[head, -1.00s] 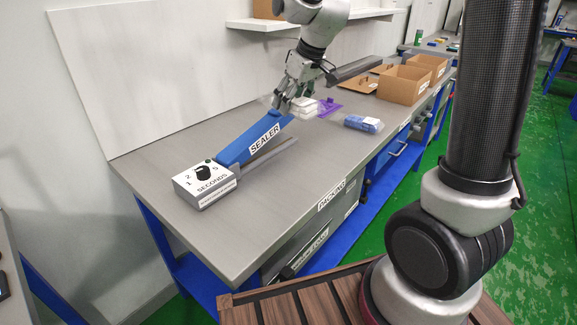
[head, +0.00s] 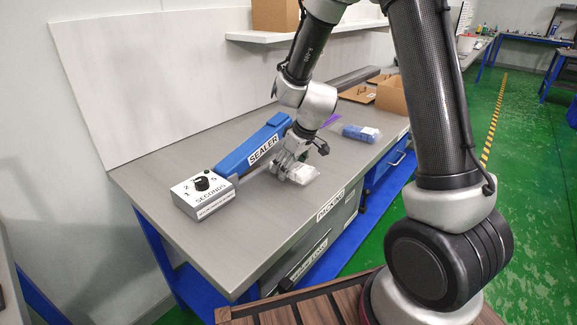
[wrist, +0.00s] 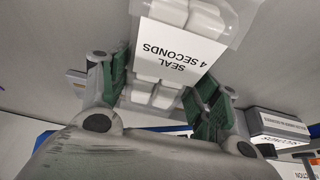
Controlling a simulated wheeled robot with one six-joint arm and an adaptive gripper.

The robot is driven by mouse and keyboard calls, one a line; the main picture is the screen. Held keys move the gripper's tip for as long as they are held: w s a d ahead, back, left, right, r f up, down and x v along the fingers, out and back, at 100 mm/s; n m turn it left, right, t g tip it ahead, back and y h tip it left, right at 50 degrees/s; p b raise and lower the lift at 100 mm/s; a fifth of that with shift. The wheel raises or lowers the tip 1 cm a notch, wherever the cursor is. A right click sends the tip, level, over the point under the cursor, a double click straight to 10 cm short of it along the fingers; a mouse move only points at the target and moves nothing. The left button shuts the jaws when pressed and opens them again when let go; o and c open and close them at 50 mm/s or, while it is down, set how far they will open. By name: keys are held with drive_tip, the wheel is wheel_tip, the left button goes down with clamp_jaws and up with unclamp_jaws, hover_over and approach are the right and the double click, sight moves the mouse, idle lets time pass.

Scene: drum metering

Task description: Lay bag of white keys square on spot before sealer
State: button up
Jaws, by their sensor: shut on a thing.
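The bag of white keys (head: 302,174) is a clear bag with white blocks inside. In the wrist view, the bag (wrist: 205,18) bears a white label reading "SEAL 4 SECONDS" (wrist: 182,50). My gripper (head: 284,172) is shut on the bag, with its green-padded fingers on either side in the wrist view (wrist: 160,85). The bag is over or on the bench just in front of the sealer (head: 255,150), a blue bar with a grey dial box (head: 203,192). I cannot tell whether the bag touches the bench. The spot itself is not distinguishable; the gripper and bag may cover it.
The grey bench (head: 225,245) is clear at the front. A bag of blue pieces (head: 361,133) lies to the right, with a bit of purple (head: 333,119) beside it. Cardboard boxes (head: 391,95) stand further back. A wall shelf (head: 270,37) is above.

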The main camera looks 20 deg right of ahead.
drive_tip(key=shift+f, duration=0.2)
drive_tip(key=o, duration=1.1)
drive_tip(key=shift+o, duration=0.2)
drive_tip(key=v, duration=1.2)
drive_tip(key=s+d+r+m+h, duration=0.1)
drive_tip(key=s+d+r+m, duration=0.2)
drive_tip(key=s, duration=0.9)
drive_tip(key=s+d+r+m+h, duration=0.1)
drive_tip(key=s+d+r+m, duration=0.2)
drive_tip(key=s+d+r, duration=0.5)
drive_tip(key=s+d, duration=0.1)
drive_tip(key=s, duration=0.3)
drive_tip(key=shift+s+d+m+t, duration=0.2)
drive_tip(key=shift+m+t, duration=0.1)
drive_tip(key=shift+m, duration=0.1)
drive_tip(key=shift+r, duration=0.1)
